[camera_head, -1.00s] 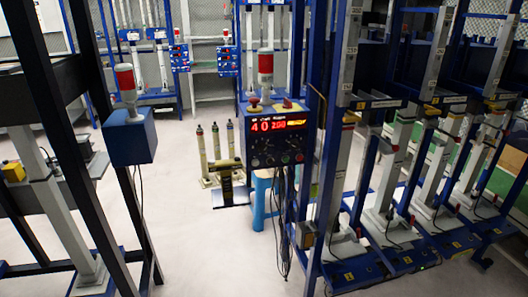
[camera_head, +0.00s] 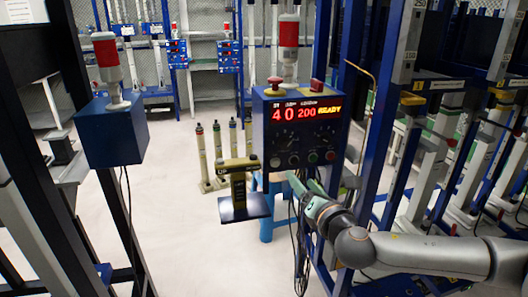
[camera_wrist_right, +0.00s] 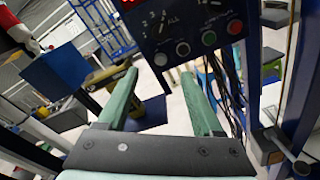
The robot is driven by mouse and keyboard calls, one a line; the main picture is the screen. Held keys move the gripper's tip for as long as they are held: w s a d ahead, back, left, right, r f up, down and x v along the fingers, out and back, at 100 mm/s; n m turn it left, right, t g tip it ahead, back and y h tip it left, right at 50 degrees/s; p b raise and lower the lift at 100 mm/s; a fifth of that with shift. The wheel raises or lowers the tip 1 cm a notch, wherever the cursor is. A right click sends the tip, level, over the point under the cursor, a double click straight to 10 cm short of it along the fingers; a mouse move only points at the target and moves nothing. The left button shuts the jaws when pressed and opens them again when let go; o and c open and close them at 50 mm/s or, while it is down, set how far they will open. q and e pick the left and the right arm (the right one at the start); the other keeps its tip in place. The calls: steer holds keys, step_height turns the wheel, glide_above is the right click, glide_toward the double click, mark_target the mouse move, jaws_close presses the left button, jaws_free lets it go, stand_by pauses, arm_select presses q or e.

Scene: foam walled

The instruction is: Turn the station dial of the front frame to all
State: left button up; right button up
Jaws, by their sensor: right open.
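The front frame's control box (camera_head: 303,128) is dark blue, with a red and yellow display reading 40, 200 and READY in the head view. In the right wrist view the station dial (camera_wrist_right: 160,31) sits on the panel, with numbers and ALL printed around its upper side. Which mark it points at is too small to tell. My right gripper (camera_head: 303,182) is just below the box's lower edge, with its green fingers toward it. In the wrist view the gripper (camera_wrist_right: 158,76) is open and empty, apart from the dial. My left gripper is not in view.
A row of buttons (camera_wrist_right: 183,48) lies below the dial, and a second dial (camera_wrist_right: 205,6) is right of it. A red lamp (camera_head: 289,31) stands on the box, beside a red mushroom button (camera_head: 274,87). Cables (camera_head: 301,235) hang below. Blue frame posts stand close on the right.

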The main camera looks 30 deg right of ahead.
mark_target(288, 146)
steer(key=shift+n+t+h, duration=0.4)
steer(key=x, duration=0.4)
steer(key=r+x, duration=0.1)
steer(key=x, duration=0.4)
steer(key=d+r+x, duration=0.1)
steer(key=x, duration=0.3)
steer(key=shift+w+d, duration=0.1)
steer(key=shift+w, duration=0.05)
steer(key=shift+c, duration=0.2)
jaws_close()
